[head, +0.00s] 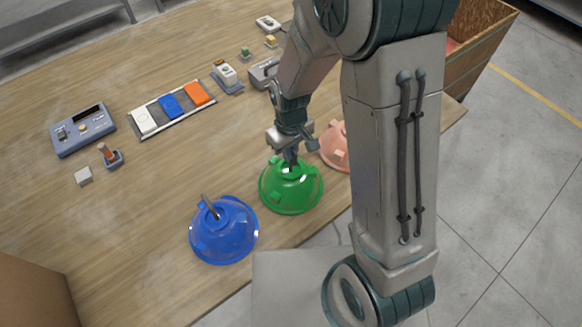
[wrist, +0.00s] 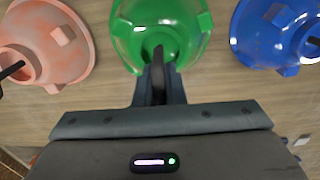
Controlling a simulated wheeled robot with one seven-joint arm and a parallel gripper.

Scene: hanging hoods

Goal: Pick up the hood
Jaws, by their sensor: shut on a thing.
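A green hood (head: 290,189) sits near the table's front edge, between a blue hood (head: 224,231) and a pink hood (head: 335,147). My gripper (head: 291,160) is above the green hood and shut on its top hook or stem. The wrist view shows the dark fingers (wrist: 158,75) closed at the top of the green hood (wrist: 172,25). Whether the hood touches the table is hard to tell. The blue hood (wrist: 272,35) and the pink hood (wrist: 55,45) also show there, on either side. My arm hides part of the pink hood in the head view.
A tray with white, blue and orange blocks (head: 172,107) lies further back. A blue-grey control box (head: 83,129), a small joystick (head: 109,155) and a white cube (head: 83,176) are at left. A wooden crate (head: 480,45) stands at right. Bare table (head: 160,190) lies left of the hoods.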

